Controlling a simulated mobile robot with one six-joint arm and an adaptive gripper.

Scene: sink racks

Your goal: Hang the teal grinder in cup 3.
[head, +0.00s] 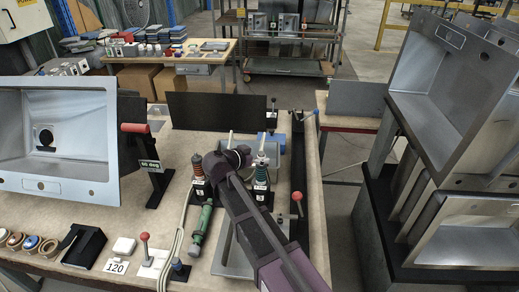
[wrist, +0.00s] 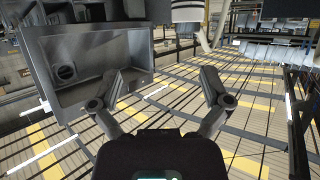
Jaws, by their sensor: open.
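A green-teal, slim tool that looks like the teal grinder (head: 202,225) lies on the bench in the head view, beside pale hoses. A similar labelled holder (head: 199,190) with an orange ribbed piece stands left of cup 3. My gripper (wrist: 161,88) is open and empty in the wrist view, its two fingers spread over a floor background. In the head view my arm hides the gripper. Neither grinder nor cup 3 is clear in the wrist view.
A steel sink (head: 55,140) stands at the left of the bench, and more sinks (head: 445,85) are stacked on a dark rack at right. A red-handled post (head: 148,160), a grey tray (head: 236,262) and red-knobbed levers (head: 145,245) crowd the bench.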

